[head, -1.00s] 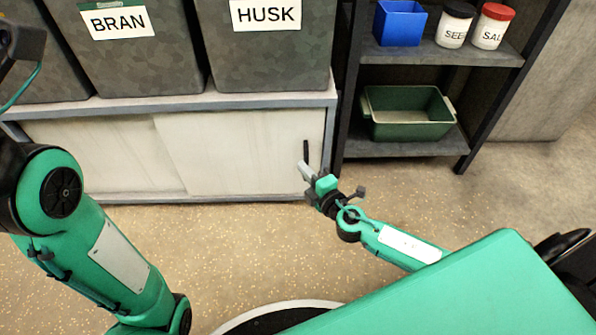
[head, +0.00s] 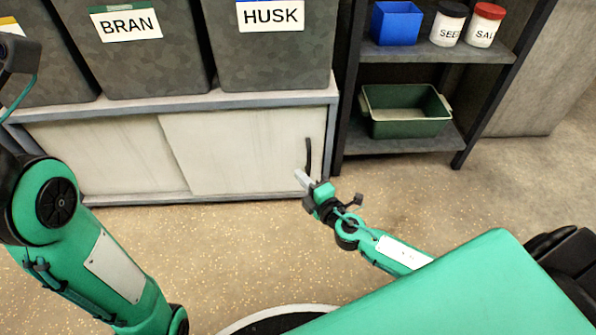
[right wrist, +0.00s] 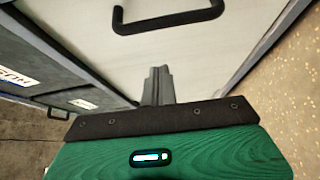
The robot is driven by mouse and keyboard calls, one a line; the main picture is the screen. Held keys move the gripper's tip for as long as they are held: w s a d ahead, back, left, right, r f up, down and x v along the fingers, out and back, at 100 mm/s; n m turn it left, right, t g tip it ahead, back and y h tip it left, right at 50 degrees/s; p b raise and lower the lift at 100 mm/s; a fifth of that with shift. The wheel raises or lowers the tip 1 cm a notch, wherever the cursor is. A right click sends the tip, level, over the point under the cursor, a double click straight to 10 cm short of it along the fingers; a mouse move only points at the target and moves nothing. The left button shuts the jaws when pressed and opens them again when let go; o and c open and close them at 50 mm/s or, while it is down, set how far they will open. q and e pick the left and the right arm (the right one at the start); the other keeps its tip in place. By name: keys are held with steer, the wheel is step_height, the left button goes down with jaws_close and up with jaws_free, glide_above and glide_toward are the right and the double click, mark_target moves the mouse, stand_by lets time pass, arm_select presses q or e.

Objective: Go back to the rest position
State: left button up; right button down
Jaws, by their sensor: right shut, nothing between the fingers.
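My right gripper (head: 303,183) is shut and empty, low in front of the white sliding-door cabinet (head: 240,150). It is near the cabinet's black door handle (head: 308,156) and appears apart from it. In the right wrist view the closed fingers (right wrist: 157,86) point at the door, with the dark handle (right wrist: 168,20) beyond them. My left arm (head: 85,245) comes in along the left edge of the head view. A dark part of it shows at the top left, but the left fingertips are not visible.
Bins labelled BRAN (head: 135,60) and HUSK (head: 275,50) stand on the cabinet. A dark shelf (head: 400,147) to the right holds a green tub (head: 405,128), a blue box (head: 396,28) and two labelled jars, white (head: 447,30) and red-lidded (head: 484,28). The speckled floor is clear.

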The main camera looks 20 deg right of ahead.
steer(key=s, duration=0.6)
steer(key=shift+s+d, duration=0.15)
steer(key=shift+d, duration=0.3)
steer(key=shift+r, duration=0.1)
